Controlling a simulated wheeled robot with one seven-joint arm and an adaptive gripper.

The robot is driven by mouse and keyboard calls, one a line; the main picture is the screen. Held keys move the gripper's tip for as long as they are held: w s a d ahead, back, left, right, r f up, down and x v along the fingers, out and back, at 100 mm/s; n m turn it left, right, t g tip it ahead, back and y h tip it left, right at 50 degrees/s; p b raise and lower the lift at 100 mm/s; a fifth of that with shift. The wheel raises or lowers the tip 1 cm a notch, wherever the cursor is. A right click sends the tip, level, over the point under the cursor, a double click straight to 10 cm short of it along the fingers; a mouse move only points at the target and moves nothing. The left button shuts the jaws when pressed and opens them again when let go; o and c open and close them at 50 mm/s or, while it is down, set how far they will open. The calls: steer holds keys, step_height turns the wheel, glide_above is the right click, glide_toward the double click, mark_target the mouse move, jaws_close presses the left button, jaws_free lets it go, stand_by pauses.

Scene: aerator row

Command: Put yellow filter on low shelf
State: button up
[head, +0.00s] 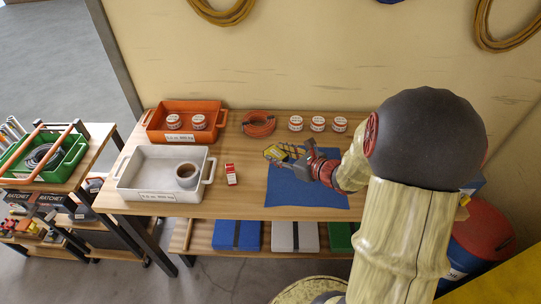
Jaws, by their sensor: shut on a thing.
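My gripper (281,158) is over the left part of the blue mat (320,193) on the wooden table. It is shut on a small yellow thing (273,152), which looks like the yellow filter, at the mat's upper left edge. The fingers partly hide it, and I cannot tell whether it touches the table. The low shelf (205,241) runs under the tabletop. On it lie a blue block (226,236), a white block (284,237) and a partly hidden green block (336,236), the blue and white ones with dark bands.
An orange tray (157,130) with two tins and a white tray (150,180) with a cup stand at the left. A small red box (231,174), an orange coil (258,124) and three tins (317,124) sit on the tabletop. A red-lidded bin (490,235) is at the right.

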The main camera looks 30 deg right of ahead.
steer(key=d+b+x, duration=0.2)
steer(key=x, duration=0.7)
steer(key=b, duration=0.2)
glide_above(261, 160)
steer(key=f, duration=0.5)
steer(key=shift+s+f, duration=0.25)
steer(key=shift+w+f+b, duration=0.15)
steer(key=shift+f+b, duration=0.25)
steer(key=shift+f, duration=0.55)
steer(key=shift+w+f+b, duration=0.15)
steer(key=shift+f+b, duration=0.25)
steer(key=shift+f, duration=0.55)
steer(key=shift+f, duration=0.15)
steer(key=o, duration=1)
steer(key=shift+c, duration=0.2)
steer(key=shift+o, duration=0.4)
